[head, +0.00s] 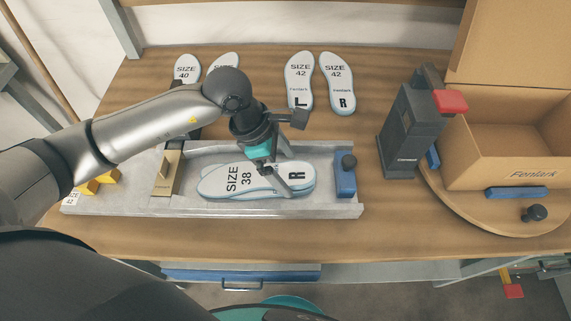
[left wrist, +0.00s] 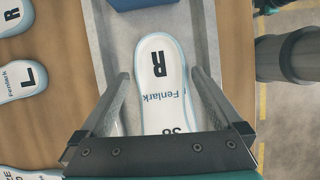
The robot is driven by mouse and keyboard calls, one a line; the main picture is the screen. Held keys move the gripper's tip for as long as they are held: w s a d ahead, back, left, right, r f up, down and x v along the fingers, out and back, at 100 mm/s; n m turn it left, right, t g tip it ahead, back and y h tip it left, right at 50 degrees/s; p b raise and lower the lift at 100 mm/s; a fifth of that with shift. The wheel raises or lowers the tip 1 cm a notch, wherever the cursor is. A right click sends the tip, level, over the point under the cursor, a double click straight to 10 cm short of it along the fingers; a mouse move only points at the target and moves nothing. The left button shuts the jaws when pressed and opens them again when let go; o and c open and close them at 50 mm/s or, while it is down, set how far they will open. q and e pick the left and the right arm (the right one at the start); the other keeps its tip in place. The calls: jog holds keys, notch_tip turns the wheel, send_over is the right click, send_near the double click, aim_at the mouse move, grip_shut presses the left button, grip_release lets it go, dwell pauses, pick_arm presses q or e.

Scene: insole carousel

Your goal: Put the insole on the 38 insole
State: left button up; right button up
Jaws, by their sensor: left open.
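A white insole (head: 238,178) with a pale blue edge, marked SIZE 38 and R, lies lengthwise in the grey tray (head: 210,210). Another insole edge shows just beneath or behind it; how they overlap is partly hidden. My left gripper (head: 280,180) is over the R end of the size 38 insole. In the left wrist view, its two fingers stand apart on either side of the insole (left wrist: 160,85), with gaps showing. The gripper is open, and whether the fingers touch the tray is unclear. My right gripper is not in view.
A pair of size 42 insoles (head: 299,75) lies behind the tray, with size 40 insoles (head: 187,68) further left. A blue block (head: 345,176) stands at the tray's right end. A dark grey device (head: 408,130) and an open cardboard box (head: 500,155) stand to the right.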

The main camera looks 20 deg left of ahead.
pick_arm(q)
jog(key=shift+r+p, duration=0.35)
jog(key=shift+r, duration=0.15)
jog(key=v, duration=1.2)
